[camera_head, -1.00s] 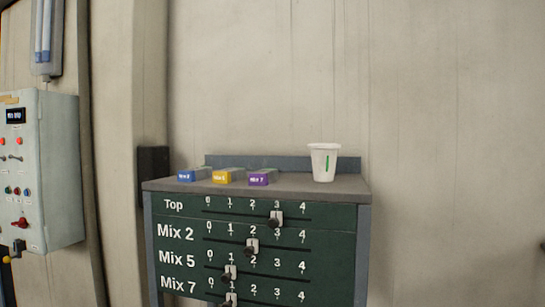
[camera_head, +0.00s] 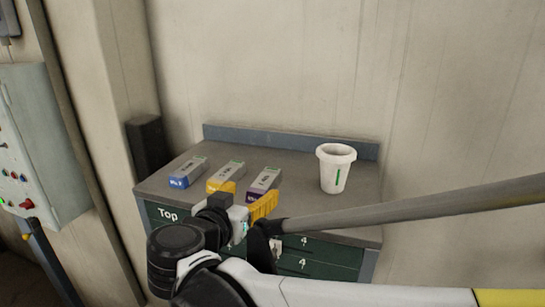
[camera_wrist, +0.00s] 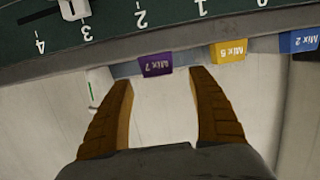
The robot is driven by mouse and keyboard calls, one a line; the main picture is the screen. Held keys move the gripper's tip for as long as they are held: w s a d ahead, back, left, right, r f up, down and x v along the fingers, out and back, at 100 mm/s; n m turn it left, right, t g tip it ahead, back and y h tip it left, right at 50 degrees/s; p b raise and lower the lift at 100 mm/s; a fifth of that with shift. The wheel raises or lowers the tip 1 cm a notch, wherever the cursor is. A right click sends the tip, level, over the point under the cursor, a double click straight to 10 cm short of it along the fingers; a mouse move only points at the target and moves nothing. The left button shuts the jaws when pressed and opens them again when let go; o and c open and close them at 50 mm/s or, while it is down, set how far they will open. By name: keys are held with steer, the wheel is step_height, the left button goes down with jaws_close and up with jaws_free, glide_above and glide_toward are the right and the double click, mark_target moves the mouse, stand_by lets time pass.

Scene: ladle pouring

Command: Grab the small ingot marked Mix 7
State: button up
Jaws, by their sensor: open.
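The Mix 7 ingot (camera_head: 263,181) is a small grey bar with a purple end, lying on the cabinet top as the rightmost of three ingots. In the upside-down wrist view, its purple labelled end (camera_wrist: 156,65) shows just beyond and between the fingertips. My gripper (camera_head: 243,196) is open, with two yellow fingers in front of the ingots at the cabinet's front edge. In the wrist view, my gripper (camera_wrist: 161,77) has nothing between its fingers. In the head view, a finger hides part of the purple end.
The yellow-ended Mix 5 ingot (camera_head: 229,173) lies left of Mix 7, and the blue-ended ingot (camera_head: 188,171) is farther left. A white cup (camera_head: 335,170) stands to the right. A low back rail (camera_head: 290,142) edges the cabinet top (camera_head: 300,172). A control box (camera_head: 35,140) hangs left.

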mark_target(265, 179)
steer(key=shift+w+d+r, duration=0.1)
steer(key=shift+w+r, duration=0.05)
steer(key=shift+r, duration=0.1)
steer(key=p+x, duration=0.1)
steer(key=x, duration=0.3)
steer(key=shift+f, duration=0.25)
steer(key=shift+w+d+f+p, duration=0.1)
steer(key=shift+w+d+p, duration=0.35)
steer(key=shift+w+p, duration=0.35)
steer(key=x, duration=0.2)
steer(key=shift+w+f, duration=0.25)
steer(key=shift+w, duration=0.05)
steer(key=shift+s+r, duration=0.1)
steer(key=shift+s, duration=0.15)
steer(key=shift+c, duration=0.3)
steer(key=shift+s, duration=0.15)
steer(key=c, duration=0.5)
jaws_close()
